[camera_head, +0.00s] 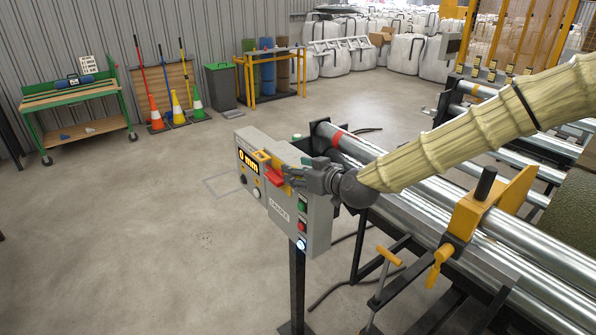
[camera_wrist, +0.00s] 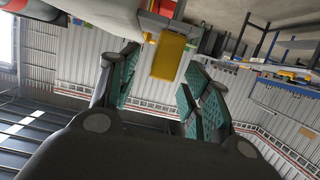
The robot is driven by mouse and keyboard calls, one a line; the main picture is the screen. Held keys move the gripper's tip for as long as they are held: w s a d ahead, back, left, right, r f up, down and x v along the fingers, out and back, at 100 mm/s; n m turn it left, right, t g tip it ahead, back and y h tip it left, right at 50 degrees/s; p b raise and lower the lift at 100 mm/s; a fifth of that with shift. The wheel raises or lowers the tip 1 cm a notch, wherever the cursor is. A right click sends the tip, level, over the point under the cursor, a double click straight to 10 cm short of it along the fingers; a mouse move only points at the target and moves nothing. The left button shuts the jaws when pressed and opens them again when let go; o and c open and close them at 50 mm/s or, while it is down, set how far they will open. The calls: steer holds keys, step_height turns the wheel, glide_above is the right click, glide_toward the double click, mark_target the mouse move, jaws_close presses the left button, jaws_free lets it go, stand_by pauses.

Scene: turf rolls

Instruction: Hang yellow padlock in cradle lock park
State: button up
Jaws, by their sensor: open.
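The grey control box (camera_head: 314,225) labelled CRADLE stands on a dark post and carries a display, buttons and a red part (camera_head: 275,178). A small yellow piece (camera_head: 261,156) sits at its upper edge; I cannot tell if it is the padlock or its holder. My gripper (camera_head: 287,172) is at the box's face, close beside the red part. In the wrist view my gripper (camera_wrist: 160,62) is open, its green-padded fingers apart. A yellow block (camera_wrist: 169,56), which looks like the padlock body, shows just ahead between the fingertips. Its shackle and support are hidden, and contact is unclear.
Steel rollers (camera_head: 420,205) and a yellow bracket (camera_head: 485,215) lie right of the box, under my arm. A yellow-handled crank (camera_head: 389,256) stands in front. A green bench (camera_head: 70,95) and cones are far back left. The floor (camera_head: 150,240) at left is clear.

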steer(key=v, duration=1.1)
steer(key=shift+s+d, duration=0.15)
steer(key=shift+s, duration=0.05)
steer(key=shift+r, duration=0.1)
steer(key=s+d+f+m+g+h, duration=0.15)
steer(key=s+f, duration=0.35)
steer(key=f, duration=0.5)
steer(key=s+d+f+m+g+h, duration=0.15)
steer(key=s+f, duration=0.35)
steer(key=f, duration=0.6)
steer(key=s+d+f+m+g+h, duration=0.1)
steer(key=s+f+g, duration=0.3)
steer(key=f, duration=0.6)
steer(key=s+d+f+m+g+h, duration=0.1)
steer(key=s+d+f, duration=0.2)
steer(key=s, duration=0.6)
steer(key=s+d+f+m+g+h, duration=0.1)
steer(key=s+d+f, duration=0.3)
steer(key=s+f, duration=0.4)
steer(key=s+d+f+m+g+h, duration=0.1)
steer(key=s+d+f, duration=0.3)
steer(key=s, duration=0.6)
step_height(320, 180, down, 2)
steer(key=shift+f+m+g+h, duration=0.15)
steer(key=shift+m+g+h, duration=0.15)
steer(key=shift+g+h, duration=0.55)
